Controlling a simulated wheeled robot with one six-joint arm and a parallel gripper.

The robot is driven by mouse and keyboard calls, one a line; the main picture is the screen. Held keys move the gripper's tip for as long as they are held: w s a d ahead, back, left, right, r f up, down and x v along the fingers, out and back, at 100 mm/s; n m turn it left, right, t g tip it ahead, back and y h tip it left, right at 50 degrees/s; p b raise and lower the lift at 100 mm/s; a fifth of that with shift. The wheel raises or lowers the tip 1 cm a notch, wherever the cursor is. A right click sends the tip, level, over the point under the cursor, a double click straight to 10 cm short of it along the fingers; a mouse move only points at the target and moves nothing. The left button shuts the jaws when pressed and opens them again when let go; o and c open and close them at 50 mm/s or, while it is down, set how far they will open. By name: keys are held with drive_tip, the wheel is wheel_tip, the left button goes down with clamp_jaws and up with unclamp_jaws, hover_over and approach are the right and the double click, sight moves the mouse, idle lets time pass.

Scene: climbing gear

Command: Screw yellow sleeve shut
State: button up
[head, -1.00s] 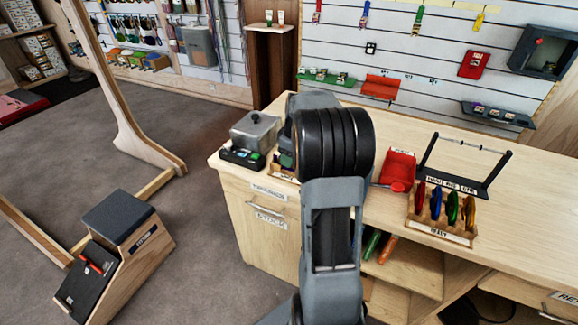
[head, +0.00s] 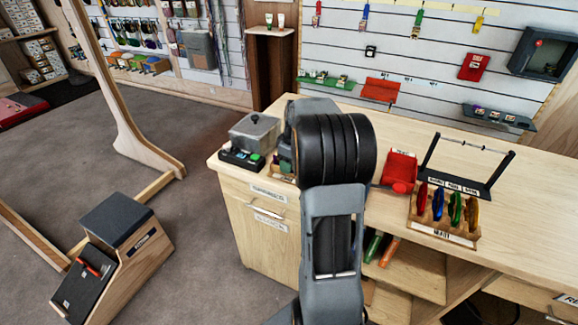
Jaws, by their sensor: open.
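No screw sleeve can be made out clearly. A small yellow hanging item (head: 479,21) is on the slatted wall at the top right, too small to tell whether it has a sleeve.
The wooden counter (head: 540,207) holds a grey metal box (head: 254,131), a red item (head: 400,170) and a black stand with a bar (head: 466,170). Red, blue and green items also hang on the wall. A wooden step block (head: 128,245) stands on the floor at left.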

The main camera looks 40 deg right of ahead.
drive_tip(key=shift+s+a, duration=0.2)
drive_tip(key=shift+a, duration=0.1)
drive_tip(key=shift+r, duration=0.2)
drive_tip(key=shift+r+p, duration=1)
drive_tip(key=shift+r, duration=0.25)
drive_tip(key=shift+w+d, duration=0.1)
drive_tip(key=shift+w+d+p, duration=0.25)
drive_tip(key=shift+d+p, duration=0.05)
drive_tip(key=shift+d, duration=0.2)
drive_tip(key=shift+f, duration=0.15)
